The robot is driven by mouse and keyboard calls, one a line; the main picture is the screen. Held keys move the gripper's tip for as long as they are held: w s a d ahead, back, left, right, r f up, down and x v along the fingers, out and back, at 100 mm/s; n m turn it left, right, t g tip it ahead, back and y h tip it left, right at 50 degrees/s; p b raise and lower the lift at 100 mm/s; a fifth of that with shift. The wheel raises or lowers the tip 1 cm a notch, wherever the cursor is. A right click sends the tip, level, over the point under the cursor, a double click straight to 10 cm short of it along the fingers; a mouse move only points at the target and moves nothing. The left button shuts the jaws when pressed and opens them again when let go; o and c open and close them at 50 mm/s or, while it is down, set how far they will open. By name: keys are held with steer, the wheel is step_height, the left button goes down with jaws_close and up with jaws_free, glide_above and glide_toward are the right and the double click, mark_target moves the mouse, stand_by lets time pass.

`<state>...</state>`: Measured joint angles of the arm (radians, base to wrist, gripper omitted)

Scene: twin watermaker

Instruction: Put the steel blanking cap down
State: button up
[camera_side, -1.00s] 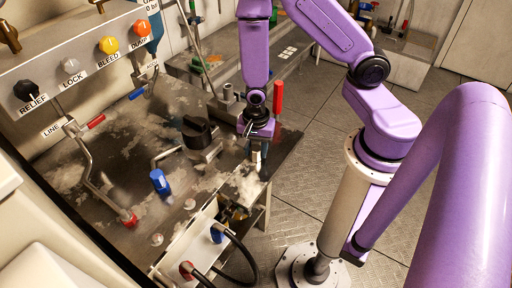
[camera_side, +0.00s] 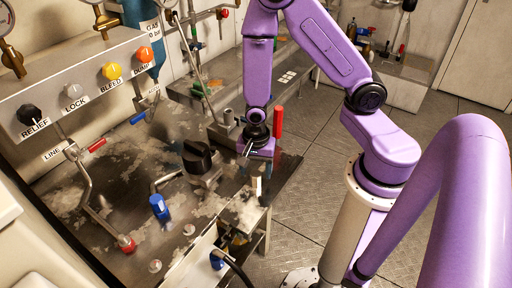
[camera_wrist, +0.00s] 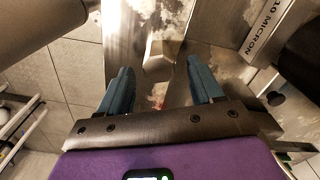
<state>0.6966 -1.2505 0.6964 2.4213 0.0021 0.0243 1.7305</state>
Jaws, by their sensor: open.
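A grey steel hex-shaped piece (camera_wrist: 160,58), which looks like the steel blanking cap, shows in the wrist view just beyond and between my fingertips. My gripper (camera_wrist: 160,76) is open, with its two blue-grey fingers apart and a gap on each side of the piece. In the side view my gripper (camera_side: 257,182) points down over the right edge of the steel bench, to the right of the black knob. The cap is too small and too covered by the fingers to make out there. I cannot tell exactly what the cap rests on.
The steel bench (camera_side: 130,185) carries a black knob (camera_side: 197,158), a blue-handled valve (camera_side: 159,207) and a red upright handle (camera_side: 278,121) close behind my gripper. A labelled valve panel (camera_side: 85,85) stands at the left. A "10 micron" housing (camera_wrist: 280,32) is at the wrist view's right.

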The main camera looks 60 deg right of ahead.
mark_target(256, 172)
step_height(256, 172, up, 10)
steer(key=s+r+n, duration=0.5)
steer(key=s+n, duration=0.2)
steer(key=n, duration=0.6)
steer(key=s+a+r+n, duration=0.1)
steer(key=s+r+n, duration=0.5)
steer(key=n, duration=0.7)
steer(key=shift+s+a, duration=0.15)
steer(key=shift+s, duration=0.55)
steer(key=shift+r, duration=0.1)
